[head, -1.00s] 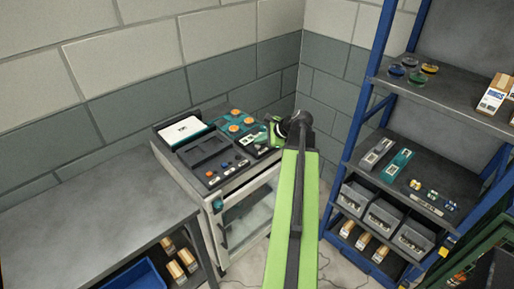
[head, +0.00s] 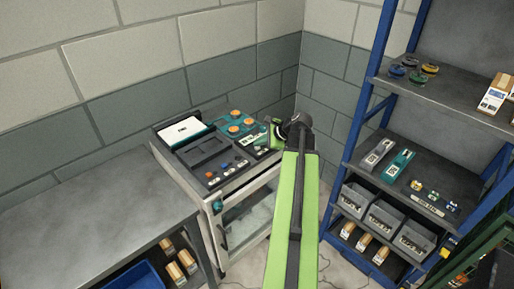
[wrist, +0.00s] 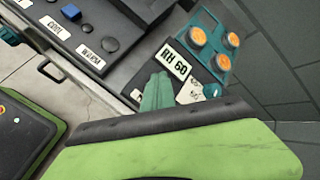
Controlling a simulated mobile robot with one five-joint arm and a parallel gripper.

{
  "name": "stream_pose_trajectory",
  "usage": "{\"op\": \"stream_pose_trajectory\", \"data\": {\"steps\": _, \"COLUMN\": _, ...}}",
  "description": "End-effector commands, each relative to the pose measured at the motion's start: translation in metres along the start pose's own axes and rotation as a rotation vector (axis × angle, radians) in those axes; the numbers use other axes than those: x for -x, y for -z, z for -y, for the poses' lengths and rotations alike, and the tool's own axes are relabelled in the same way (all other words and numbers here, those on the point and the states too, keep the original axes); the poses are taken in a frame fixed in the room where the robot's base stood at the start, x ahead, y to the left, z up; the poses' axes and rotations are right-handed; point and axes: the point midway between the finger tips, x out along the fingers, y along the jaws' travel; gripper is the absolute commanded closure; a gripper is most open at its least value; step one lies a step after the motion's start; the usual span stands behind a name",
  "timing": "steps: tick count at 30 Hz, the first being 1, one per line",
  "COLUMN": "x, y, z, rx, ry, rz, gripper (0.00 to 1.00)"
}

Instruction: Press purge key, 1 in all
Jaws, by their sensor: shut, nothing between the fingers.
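The control panel (head: 228,174) on top of the cabinet carries several small keys. In the wrist view it shows a blue square key (wrist: 70,12), a black round key (wrist: 87,28) and a dark round key (wrist: 110,45), with white labels beside them. In the head view my gripper (head: 272,137) is at the cabinet's right edge, partly hidden by my arm.
A teal block with orange round knobs (wrist: 213,38) is behind the plate. A white-topped box (head: 181,130) stands at the panel's back left. A grey bench (head: 85,215) is at the left. A blue shelf rack (head: 362,90) stands right, close to my arm.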

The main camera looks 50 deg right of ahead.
Motion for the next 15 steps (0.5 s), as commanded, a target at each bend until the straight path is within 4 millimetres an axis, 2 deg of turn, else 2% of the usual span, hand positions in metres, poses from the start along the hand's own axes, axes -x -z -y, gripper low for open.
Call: {"op": "stream_pose_trajectory", "data": {"steps": 15, "x": 0.0049, "y": -0.0043, "z": 0.0036, "rx": 0.000, "ry": -0.001, "rz": 0.001, "gripper": 1.00}}
